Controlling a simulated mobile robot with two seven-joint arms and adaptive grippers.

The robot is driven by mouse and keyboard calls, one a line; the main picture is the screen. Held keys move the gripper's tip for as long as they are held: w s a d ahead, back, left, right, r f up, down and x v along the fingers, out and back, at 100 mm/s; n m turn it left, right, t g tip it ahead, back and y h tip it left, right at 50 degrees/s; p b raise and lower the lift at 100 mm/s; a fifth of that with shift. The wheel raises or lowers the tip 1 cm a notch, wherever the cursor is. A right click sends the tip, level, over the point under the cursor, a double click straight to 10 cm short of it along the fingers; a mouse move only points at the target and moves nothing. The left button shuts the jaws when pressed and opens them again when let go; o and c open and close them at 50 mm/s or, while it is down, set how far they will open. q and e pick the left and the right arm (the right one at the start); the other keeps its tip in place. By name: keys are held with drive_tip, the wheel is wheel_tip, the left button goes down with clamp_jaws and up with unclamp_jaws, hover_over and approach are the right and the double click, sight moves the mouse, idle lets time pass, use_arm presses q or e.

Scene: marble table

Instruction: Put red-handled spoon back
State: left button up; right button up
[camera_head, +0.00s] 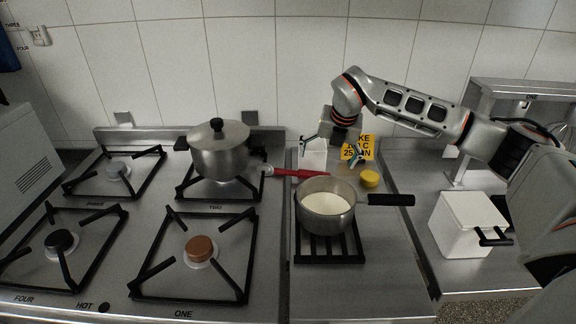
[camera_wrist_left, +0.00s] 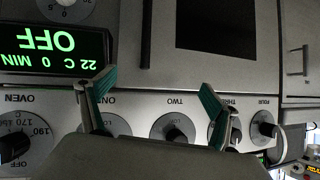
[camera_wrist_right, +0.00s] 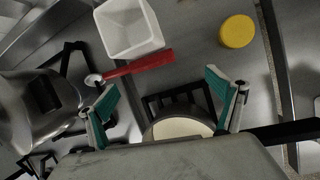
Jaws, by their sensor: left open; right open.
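The red-handled spoon (camera_head: 300,173) lies level beside the stove's right edge, its head toward the large pot and its red handle on the right. In the right wrist view its red handle (camera_wrist_right: 140,66) lies just below a white square container (camera_wrist_right: 130,28). My right gripper (camera_head: 332,150) is open and empty above the counter behind the small saucepan. In its wrist view the spoon's handle runs beyond and between the open fingers (camera_wrist_right: 163,88), not visibly gripped. My left gripper (camera_wrist_left: 158,88) is open and empty, facing the oven's knob panel, outside the head view.
A lidded steel pot (camera_head: 218,152) stands on the back burner. A saucepan (camera_head: 327,222) with white contents sits on a black rack, handle to the right. A white container (camera_head: 313,155), yellow lid (camera_head: 370,178) and yellow sign (camera_head: 358,148) are close by. A white box (camera_head: 468,225) stands right.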

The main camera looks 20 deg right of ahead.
sight(315, 173)
drive_tip(key=shift+n, duration=0.6)
drive_tip(key=x, duration=0.2)
drive_tip(key=a+x, duration=0.1)
drive_tip(key=x, duration=0.2)
drive_tip(key=w+p+x, duration=0.1)
drive_tip(key=x, duration=0.1)
drive_tip(key=shift+w+a+f, duration=0.15)
drive_tip(key=shift+a, duration=0.1)
drive_tip(key=shift+w+d+f, duration=0.1)
drive_tip(key=shift+w+f, duration=0.15)
drive_tip(key=shift+f, duration=0.3)
drive_tip(key=c, duration=1.3)
